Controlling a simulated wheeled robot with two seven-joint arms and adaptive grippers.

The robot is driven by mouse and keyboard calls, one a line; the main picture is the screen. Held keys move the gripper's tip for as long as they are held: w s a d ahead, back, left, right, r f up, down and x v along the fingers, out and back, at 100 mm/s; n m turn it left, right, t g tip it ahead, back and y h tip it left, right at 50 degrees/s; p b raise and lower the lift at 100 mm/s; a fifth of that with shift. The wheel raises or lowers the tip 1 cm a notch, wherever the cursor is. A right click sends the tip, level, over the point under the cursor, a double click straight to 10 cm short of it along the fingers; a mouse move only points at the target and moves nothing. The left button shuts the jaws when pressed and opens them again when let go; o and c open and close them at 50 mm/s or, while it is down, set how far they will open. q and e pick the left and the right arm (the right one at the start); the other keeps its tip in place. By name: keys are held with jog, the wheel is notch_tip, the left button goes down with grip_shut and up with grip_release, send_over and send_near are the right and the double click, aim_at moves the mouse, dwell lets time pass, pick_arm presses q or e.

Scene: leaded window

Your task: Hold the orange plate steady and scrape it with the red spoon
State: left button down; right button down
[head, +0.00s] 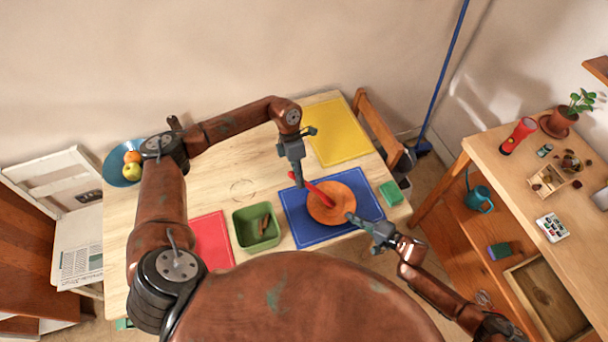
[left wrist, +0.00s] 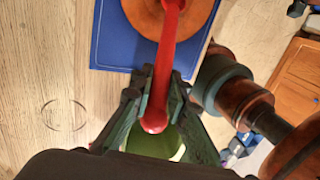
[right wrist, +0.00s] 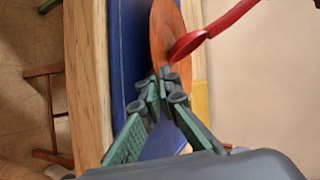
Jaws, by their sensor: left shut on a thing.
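The orange plate (head: 325,212) is on the blue mat (head: 297,226); it also shows in the left wrist view (left wrist: 148,14) and the right wrist view (right wrist: 170,20). My left gripper (head: 298,180) is shut on the handle of the red spoon (head: 318,190), whose handle runs between the fingers in the left wrist view (left wrist: 170,60). The spoon's bowl (right wrist: 187,45) is over the plate; I cannot tell whether it touches. My right gripper (head: 354,219) is at the plate's near right rim, its fingertips (right wrist: 156,82) closed together on the rim.
A green bin (head: 241,231) with brown items and a red mat (head: 210,240) lie left of the blue mat. A yellow mat (head: 338,132) is behind, and a green sponge (head: 391,194) is to the right. A fruit bowl (head: 115,175) is far left. Bare wood lies mid-table.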

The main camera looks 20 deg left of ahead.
pick_arm(q)
jog(key=shift+a+f, duration=0.15)
jog(key=shift+a, duration=0.3)
jog(key=w+d+r, duration=0.1)
jog(key=w+r, duration=0.2)
jog(key=r, duration=0.6)
jog(key=shift+w+d, duration=0.3)
jog(key=shift+w, duration=0.1)
jog(key=s+a+r, duration=0.2)
jog(key=s+r, duration=0.2)
jog(key=r, duration=0.1)
jog(key=shift+g+y, duration=0.3)
jog(key=shift+w+a+f, duration=0.1)
jog(key=shift+w+f, duration=0.05)
jog(key=shift+f, duration=1)
jog(key=shift+w+f, duration=0.15)
jog(key=shift+f, duration=1)
